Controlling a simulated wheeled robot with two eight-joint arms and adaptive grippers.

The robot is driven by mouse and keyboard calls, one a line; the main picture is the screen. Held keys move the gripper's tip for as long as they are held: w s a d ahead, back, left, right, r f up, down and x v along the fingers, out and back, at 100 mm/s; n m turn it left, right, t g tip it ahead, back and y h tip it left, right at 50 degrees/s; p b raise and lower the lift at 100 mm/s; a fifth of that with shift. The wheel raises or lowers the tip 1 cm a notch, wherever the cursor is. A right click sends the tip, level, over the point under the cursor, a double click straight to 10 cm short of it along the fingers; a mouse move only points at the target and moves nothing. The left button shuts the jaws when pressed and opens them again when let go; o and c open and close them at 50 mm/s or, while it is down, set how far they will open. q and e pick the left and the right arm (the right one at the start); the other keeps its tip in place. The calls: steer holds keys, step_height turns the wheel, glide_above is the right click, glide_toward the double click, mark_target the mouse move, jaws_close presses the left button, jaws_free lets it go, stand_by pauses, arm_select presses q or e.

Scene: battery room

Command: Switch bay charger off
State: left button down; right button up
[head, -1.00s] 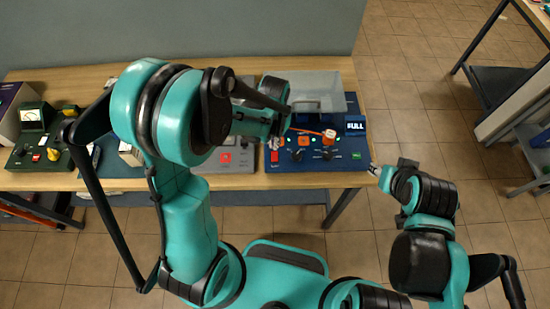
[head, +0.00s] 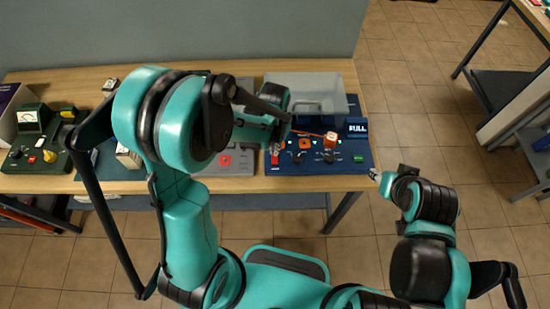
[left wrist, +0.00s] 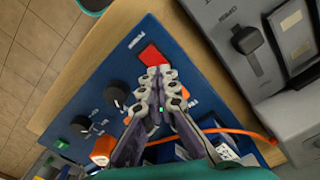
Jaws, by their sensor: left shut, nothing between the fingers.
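The blue charger (head: 340,164) stands at the right end of the bench, with a display (head: 357,128) reading "FULL". Its red switch shows in the left wrist view (left wrist: 152,56), beside the lettering "POWER". Its black knobs (left wrist: 118,93) and green button (left wrist: 62,143) sit further left and down in that view. My left gripper (left wrist: 158,76) is shut and empty, with its fingertips right beside the red switch; I cannot tell whether they touch it. My right gripper (head: 375,175) is near the bench's front right corner, away from the charger; its fingers are too small to read.
An orange plug (left wrist: 103,150) and orange cable (left wrist: 243,132) lie beside my left gripper. A grey unit (head: 235,160) stands left of the charger, and a green unit (head: 35,140) at the far left.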

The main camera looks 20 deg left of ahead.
arm_select(q)
steer(key=shift+f+b, duration=1)
steer(key=shift+f, duration=0.05)
stand_by(0.9)
steer(key=shift+r+p, duration=2.6)
steer(key=shift+r, duration=1)
steer(key=s+a+r+n+t+b, duration=0.1)
steer(key=s+a+r+t+b, duration=0.1)
steer(key=s+b, duration=0.3)
steer(key=s+a+r+n+t+b, duration=0.1)
steer(key=s+a+r+t+b, duration=0.1)
steer(key=s+t+b, duration=0.3)
steer(key=shift+s+a+n, duration=0.15)
steer(key=shift+a+n, duration=0.2)
steer(key=shift+n, duration=0.05)
